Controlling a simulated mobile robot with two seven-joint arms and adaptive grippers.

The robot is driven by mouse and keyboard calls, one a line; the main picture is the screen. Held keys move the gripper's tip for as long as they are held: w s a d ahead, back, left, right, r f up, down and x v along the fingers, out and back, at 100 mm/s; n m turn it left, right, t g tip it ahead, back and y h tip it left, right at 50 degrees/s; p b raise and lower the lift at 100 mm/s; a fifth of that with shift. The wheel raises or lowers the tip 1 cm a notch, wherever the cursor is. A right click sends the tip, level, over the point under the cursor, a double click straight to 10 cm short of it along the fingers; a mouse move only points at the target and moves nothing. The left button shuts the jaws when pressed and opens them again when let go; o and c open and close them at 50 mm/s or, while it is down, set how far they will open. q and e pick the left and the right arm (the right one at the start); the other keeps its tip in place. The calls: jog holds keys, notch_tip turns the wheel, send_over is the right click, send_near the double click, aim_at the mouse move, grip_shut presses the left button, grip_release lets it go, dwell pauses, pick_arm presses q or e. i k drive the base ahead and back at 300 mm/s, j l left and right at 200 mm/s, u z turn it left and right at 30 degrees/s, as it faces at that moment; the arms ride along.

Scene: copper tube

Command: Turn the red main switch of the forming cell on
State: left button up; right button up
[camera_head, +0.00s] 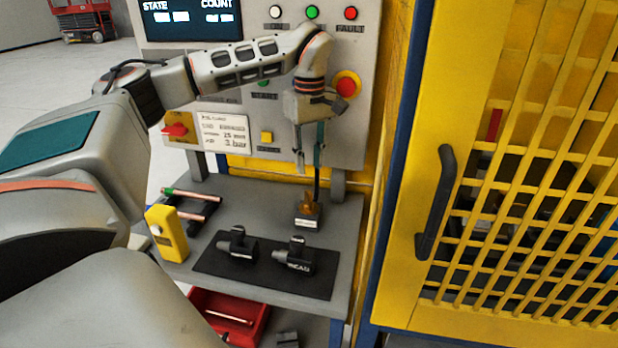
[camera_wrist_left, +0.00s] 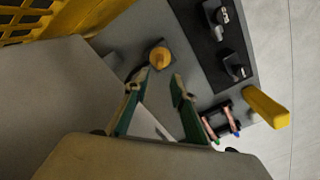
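The red main switch (camera_head: 175,130) sits on a yellow plate at the left edge of the grey control panel (camera_head: 352,140) in the head view. Its handle looks roughly level; I cannot read its position marks. My left gripper (camera_head: 308,162) hangs fingers down in front of the panel, well to the right of the switch, with my forearm passing above it. In the left wrist view the gripper (camera_wrist_left: 160,80) has its fingers apart with nothing between them. The switch does not show in that view. My right gripper is in no view.
A brass-coloured piece on a small block (camera_head: 308,212) stands on the grey bench below my gripper. A dark mat (camera_head: 262,272) holds two black fittings. A red emergency button (camera_head: 346,87) and yellow mesh door (camera_head: 470,215) are right.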

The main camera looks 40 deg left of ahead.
aim_at(178, 129)
jog(key=k, duration=1)
